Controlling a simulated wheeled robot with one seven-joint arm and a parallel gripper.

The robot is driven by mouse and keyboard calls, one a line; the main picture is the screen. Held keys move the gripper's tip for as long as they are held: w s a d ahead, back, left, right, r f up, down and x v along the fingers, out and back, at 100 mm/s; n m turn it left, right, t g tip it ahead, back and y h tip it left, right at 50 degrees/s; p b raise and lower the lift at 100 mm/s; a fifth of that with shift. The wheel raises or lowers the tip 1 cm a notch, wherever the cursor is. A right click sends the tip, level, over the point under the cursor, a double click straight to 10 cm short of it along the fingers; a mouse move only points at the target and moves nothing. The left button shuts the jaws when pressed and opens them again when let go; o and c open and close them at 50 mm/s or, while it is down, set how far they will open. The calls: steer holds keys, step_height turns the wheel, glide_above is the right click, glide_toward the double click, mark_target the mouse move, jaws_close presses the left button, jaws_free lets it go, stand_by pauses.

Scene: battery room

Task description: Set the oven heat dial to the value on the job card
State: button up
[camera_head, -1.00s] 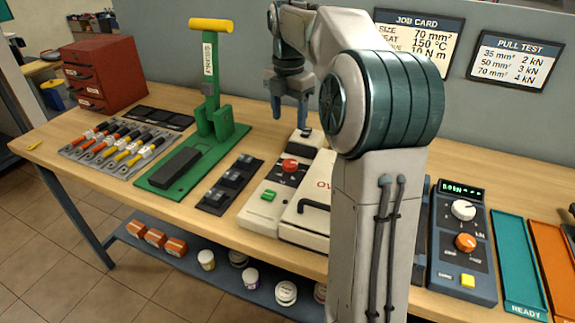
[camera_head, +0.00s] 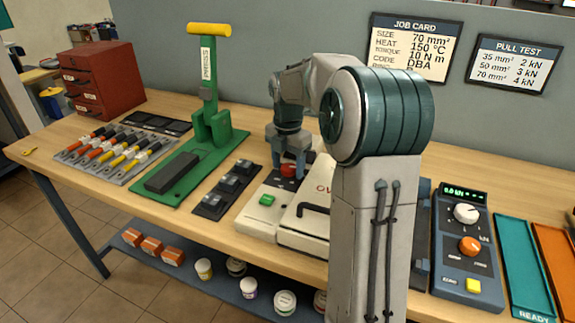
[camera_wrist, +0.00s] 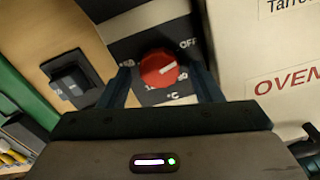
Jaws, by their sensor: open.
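The oven (camera_head: 303,228) is a pale box on the bench with a black handle and a green button (camera_head: 267,200). Its red heat dial (camera_head: 288,170) sits on a dark panel. In the wrist view the dial (camera_wrist: 159,68) has a white pointer line toward the right, slightly up; "OFF" is printed at its upper right and °C below. My gripper (camera_head: 289,172) is open, with one finger on each side of the dial; contact cannot be told. The job card (camera_head: 414,47) on the wall reads HEAT 150 °C, SIZE 70 mm², 10 N m. Its lowest line is partly hidden by my arm.
A green press (camera_head: 212,130) with a yellow handle stands left of the oven, with dark blocks (camera_head: 228,185) between. The pull tester (camera_head: 463,270) and a teal READY tray (camera_head: 522,265) are at right.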

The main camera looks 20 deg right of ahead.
steer(key=c, duration=1)
